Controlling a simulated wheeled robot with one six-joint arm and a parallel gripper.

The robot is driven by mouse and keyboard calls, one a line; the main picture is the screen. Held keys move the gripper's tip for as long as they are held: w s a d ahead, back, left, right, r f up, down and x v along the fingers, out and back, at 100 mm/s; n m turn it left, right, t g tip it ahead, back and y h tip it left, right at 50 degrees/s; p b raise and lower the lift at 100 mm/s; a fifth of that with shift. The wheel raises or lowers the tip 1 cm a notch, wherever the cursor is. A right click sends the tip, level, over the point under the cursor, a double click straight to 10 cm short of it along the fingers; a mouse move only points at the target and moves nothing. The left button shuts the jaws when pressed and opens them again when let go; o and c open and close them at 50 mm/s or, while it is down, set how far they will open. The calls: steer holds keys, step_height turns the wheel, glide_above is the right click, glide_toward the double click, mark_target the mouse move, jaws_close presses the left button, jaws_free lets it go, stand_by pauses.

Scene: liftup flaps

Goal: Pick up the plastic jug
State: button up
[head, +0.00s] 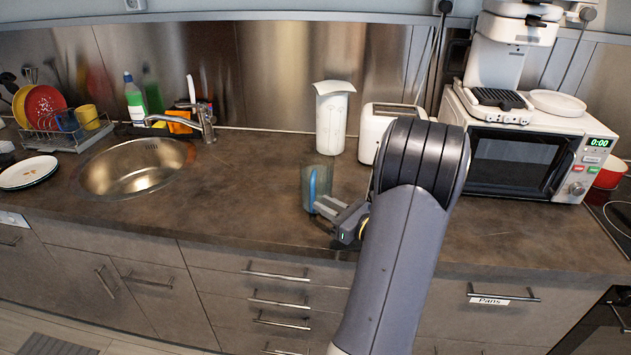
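The plastic jug (310,188) stands upright on the brown countertop, a see-through grey vessel with a blue handle facing front right. My gripper (325,210) is just in front and to the right of the jug's lower part, low over the counter's front edge. Its two fingers point left toward the jug and look apart, with nothing clearly between them. Whether a fingertip touches the jug or its handle cannot be told from this view. My arm hides the counter to the right of the gripper.
A tall white container (332,120) stands behind the jug, with a white toaster (372,130) beside it, partly hidden by my arm. A microwave (515,160) is at the right. A round sink (135,170) lies left; the counter (245,190) between is clear.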

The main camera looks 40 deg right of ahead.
mark_target(313, 198)
steer(key=w, duration=0.2)
steer(key=w+a+p, duration=0.1)
steer(key=w, duration=0.1)
steer(key=shift+w, duration=0.25)
steer(key=shift+c, duration=0.6)
jaws_close()
steer(key=shift+d+r, duration=0.1)
steer(key=shift+r, duration=0.05)
stand_by(0.4)
